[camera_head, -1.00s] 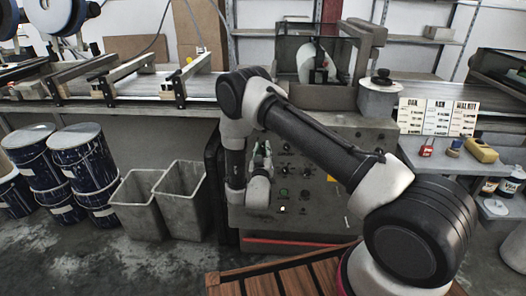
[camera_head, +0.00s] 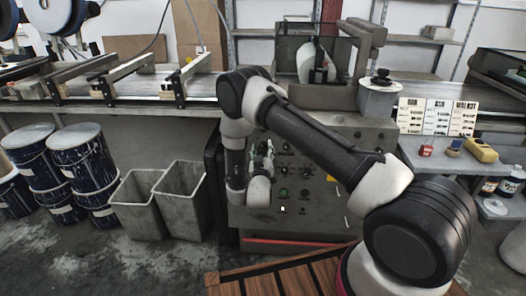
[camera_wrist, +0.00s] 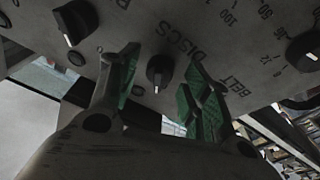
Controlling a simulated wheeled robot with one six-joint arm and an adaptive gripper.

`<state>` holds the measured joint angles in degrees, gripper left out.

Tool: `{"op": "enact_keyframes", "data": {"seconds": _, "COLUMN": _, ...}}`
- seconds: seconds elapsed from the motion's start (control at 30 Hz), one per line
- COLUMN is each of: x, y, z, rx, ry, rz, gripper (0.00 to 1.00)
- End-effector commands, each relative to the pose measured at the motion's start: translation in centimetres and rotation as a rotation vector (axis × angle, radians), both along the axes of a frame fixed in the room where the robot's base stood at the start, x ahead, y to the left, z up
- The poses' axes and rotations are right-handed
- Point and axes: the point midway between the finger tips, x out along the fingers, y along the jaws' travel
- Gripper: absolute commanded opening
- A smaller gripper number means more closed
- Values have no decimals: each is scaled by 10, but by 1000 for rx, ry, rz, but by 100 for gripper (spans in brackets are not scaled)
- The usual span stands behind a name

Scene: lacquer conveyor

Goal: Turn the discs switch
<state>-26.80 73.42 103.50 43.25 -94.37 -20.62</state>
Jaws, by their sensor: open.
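The discs switch (camera_wrist: 160,71) is a black round knob with a white pointer mark on a grey panel, beside the printed word DISCS. In the wrist view it lies between the two green-padded fingers of my gripper (camera_wrist: 160,85), which are open and apart from it on both sides. How far the fingertips are from the panel I cannot tell exactly. In the head view my gripper (camera_head: 262,150) is small at the front of the grey control panel (camera_head: 325,210), and the discs switch cannot be made out there.
Other black knobs sit on the panel at left (camera_wrist: 76,22) and right (camera_wrist: 304,50) in the wrist view. Two grey bins (camera_head: 138,205) and several blue drums (camera_head: 78,160) stand left of the panel. A side table at right holds a yellow object (camera_head: 481,150).

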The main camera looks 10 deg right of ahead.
Motion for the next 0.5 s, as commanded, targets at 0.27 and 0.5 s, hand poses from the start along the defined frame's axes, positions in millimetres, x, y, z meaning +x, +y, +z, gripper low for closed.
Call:
{"op": "enact_keyframes", "data": {"seconds": 0.27, "x": -21, "y": 7, "z": -3, "rx": -1, "ry": 1, "rz": 3, "gripper": 48}}
{"op": "enact_keyframes", "data": {"seconds": 0.5, "x": -72, "y": 23, "z": -9, "rx": -3, "ry": 2, "rz": 5, "gripper": 48}}
